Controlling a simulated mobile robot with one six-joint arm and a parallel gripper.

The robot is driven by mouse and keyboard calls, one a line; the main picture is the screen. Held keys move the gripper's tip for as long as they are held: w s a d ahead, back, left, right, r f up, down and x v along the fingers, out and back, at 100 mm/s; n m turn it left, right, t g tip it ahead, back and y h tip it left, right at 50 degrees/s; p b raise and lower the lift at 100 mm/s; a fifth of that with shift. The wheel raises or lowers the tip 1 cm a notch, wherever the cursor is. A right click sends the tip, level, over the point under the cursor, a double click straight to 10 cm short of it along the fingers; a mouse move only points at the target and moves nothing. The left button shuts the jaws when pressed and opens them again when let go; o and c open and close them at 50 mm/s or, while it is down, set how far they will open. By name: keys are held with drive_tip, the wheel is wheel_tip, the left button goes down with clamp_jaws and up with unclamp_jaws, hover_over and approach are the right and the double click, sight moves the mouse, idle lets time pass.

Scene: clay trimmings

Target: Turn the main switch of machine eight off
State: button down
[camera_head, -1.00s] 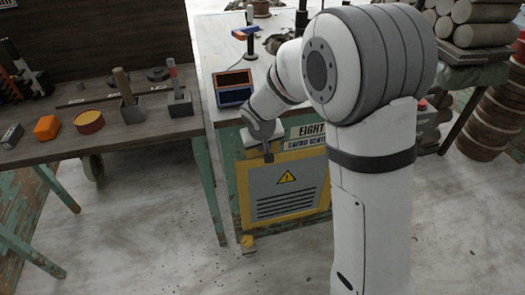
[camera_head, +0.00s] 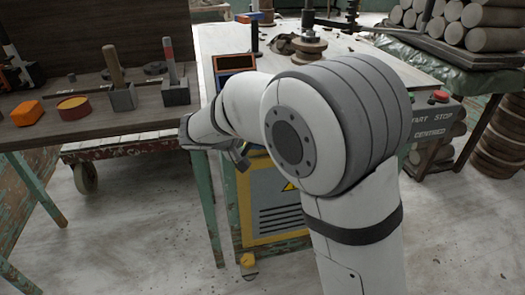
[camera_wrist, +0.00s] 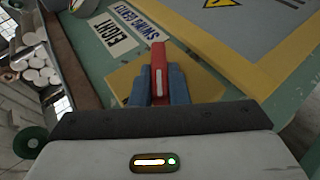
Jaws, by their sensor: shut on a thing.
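Machine eight is a green cabinet with a yellow-framed grey panel (camera_head: 275,205) and a warning triangle. In the wrist view, a label (camera_wrist: 125,38) reads EIGHT. The red switch handle (camera_wrist: 160,60) stands between the blue fingers of my gripper (camera_wrist: 161,75), which is shut on it. A yellow plate (camera_wrist: 126,78) lies behind the handle. In the head view, my gripper (camera_head: 241,158) is at the upper left of the cabinet front; my arm hides the label, and the handle cannot be made out there.
A dark workbench (camera_head: 120,128) with tools and blocks stands to the left. A START/STOP box with a red button (camera_head: 438,97) is at the right of the machine. Stacked clay rolls (camera_head: 490,30) lie at the back right.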

drive_tip(key=h+b, duration=0.1)
drive_tip(key=f+n+t+h+b, duration=0.1)
drive_tip(key=shift+a+t+h, duration=0.2)
drive_tip(key=shift+t+h, duration=0.1)
drive_tip(key=shift+h, duration=0.1)
drive_tip(key=shift+f+n+t+h+b, duration=0.15)
drive_tip(key=shift+n+t+h+b, duration=0.3)
drive_tip(key=shift+t+h, duration=0.55)
drive_tip(key=shift+s+h, duration=0.1)
drive_tip(key=shift+h, duration=0.2)
drive_tip(key=c, duration=1.4)
unclamp_jaws()
drive_tip(key=p+v, duration=0.2)
drive_tip(key=v, duration=0.5)
drive_tip(key=shift+s+a+p, duration=0.2)
drive_tip(key=shift+a+p, duration=0.1)
drive_tip(key=shift+p, duration=0.05)
